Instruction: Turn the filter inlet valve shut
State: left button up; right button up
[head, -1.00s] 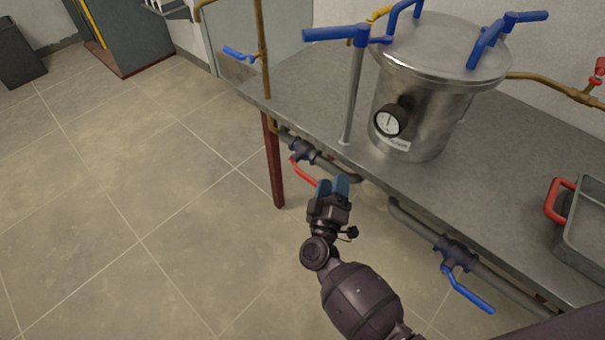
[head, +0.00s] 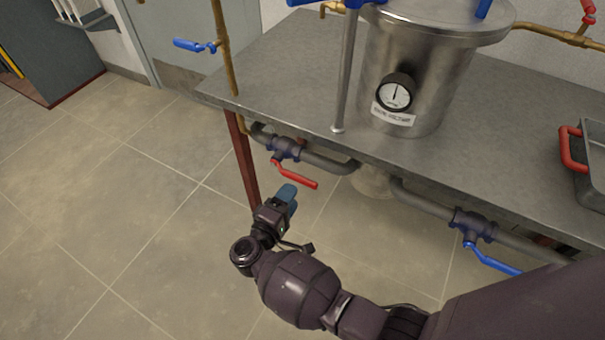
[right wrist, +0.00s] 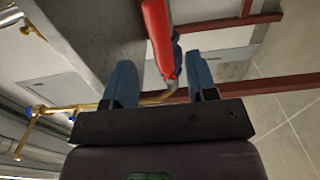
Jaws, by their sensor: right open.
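A valve (head: 283,148) with a red lever handle (head: 296,176) sits on the grey pipe under the left end of the steel table. The lever slants down to the right. I see no label naming it as the filter inlet valve. My right gripper (head: 288,196) is just below the lever, its blue fingers pointing up toward it. In the right wrist view, the red lever (right wrist: 160,40) shows between the two spread fingers of the gripper (right wrist: 161,82), not clasped. Whether a finger touches it I cannot tell. My left gripper is out of view.
A steel vessel (head: 420,75) with a gauge (head: 395,92) stands on the table (head: 285,75). A blue-handled valve (head: 474,225) is on the pipe to the right. A red table leg (head: 243,160) is left of the gripper. The floor at left is clear.

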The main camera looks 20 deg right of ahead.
aim_at(300, 182)
jog(key=x, duration=0.3)
jog(key=b+x, duration=0.1)
jog(key=x, duration=0.3)
jog(key=shift+f+b, duration=0.25)
jog(key=shift+b, duration=0.05)
jog(key=shift+w+d+r, duration=0.2)
jog(key=shift+w+d, duration=0.3)
jog(key=shift+d, duration=0.1)
grip_shut()
